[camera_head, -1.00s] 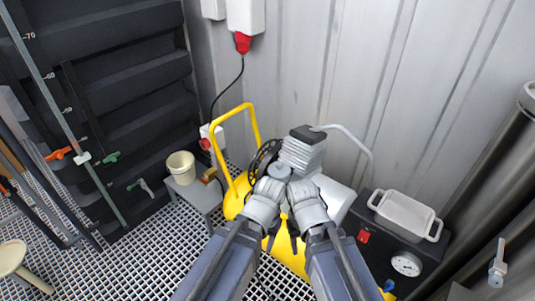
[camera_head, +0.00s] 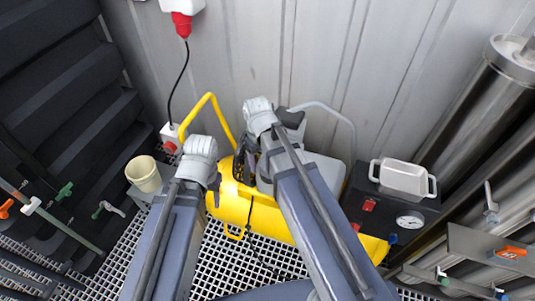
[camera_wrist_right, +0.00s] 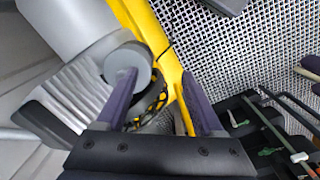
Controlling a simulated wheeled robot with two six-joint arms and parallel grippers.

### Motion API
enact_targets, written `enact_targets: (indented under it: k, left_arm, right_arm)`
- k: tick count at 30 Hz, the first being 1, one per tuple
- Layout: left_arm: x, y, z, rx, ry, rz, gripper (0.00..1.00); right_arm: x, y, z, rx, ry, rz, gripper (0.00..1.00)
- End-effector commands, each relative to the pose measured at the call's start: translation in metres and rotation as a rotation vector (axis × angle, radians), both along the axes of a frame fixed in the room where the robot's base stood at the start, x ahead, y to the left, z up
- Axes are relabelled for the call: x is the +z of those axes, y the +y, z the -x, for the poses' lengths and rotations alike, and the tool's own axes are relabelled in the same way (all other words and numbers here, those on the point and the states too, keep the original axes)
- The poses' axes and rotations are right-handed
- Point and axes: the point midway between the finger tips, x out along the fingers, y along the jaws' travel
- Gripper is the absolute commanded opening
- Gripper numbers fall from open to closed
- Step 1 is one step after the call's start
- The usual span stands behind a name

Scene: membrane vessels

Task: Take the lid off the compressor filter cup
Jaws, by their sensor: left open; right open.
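The compressor is yellow with a grey ribbed head (camera_wrist_right: 75,95). A round grey cap-like part, seemingly the lid of the filter cup (camera_wrist_right: 128,62), sits beside that head. In the right wrist view my right gripper (camera_wrist_right: 157,76) is open; its left finger overlaps the grey cap, and the gap between the fingers is empty, with the yellow frame behind. In the head view my right arm hides the cap and most of the head. My left gripper (camera_head: 215,184) is open, in front of the yellow tank (camera_head: 265,218), largely covered by its wrist.
The yellow handle (camera_head: 205,108) rises left of the head, near both wrists. A black box with a gauge (camera_head: 409,222) and a white tray (camera_head: 403,180) stand right. A cream bucket (camera_head: 143,174) stands left. The corrugated wall (camera_head: 260,60) is close behind.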

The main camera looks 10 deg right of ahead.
Motion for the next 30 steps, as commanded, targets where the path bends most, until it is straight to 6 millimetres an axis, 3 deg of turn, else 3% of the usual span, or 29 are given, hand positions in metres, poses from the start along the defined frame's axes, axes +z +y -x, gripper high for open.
enact_targets:
  k: [1, 8, 21, 30]
  left_arm:
    - [0.02, 0.0, 0.0, 0.0, 0.0, 0.0, 0.5]
    - [0.033, 0.0, 0.0, 0.0, 0.0, 0.0, 0.5]
    - [0.005, 0.0, 0.0, 0.0, 0.0, 0.0, 0.5]
    - [0.0, 0.0, 0.0, 0.0, 0.0, 0.0, 0.5]
  right_arm:
    - [0.02, -0.013, -0.018, -0.002, -0.003, -0.01, 0.69]
    - [0.033, -0.041, -0.041, 0.017, -0.014, -0.032, 0.69]
    - [0.005, -0.042, -0.041, 0.019, -0.015, -0.033, 0.69]
    - [0.0, -0.042, -0.042, 0.019, -0.014, -0.033, 0.69]
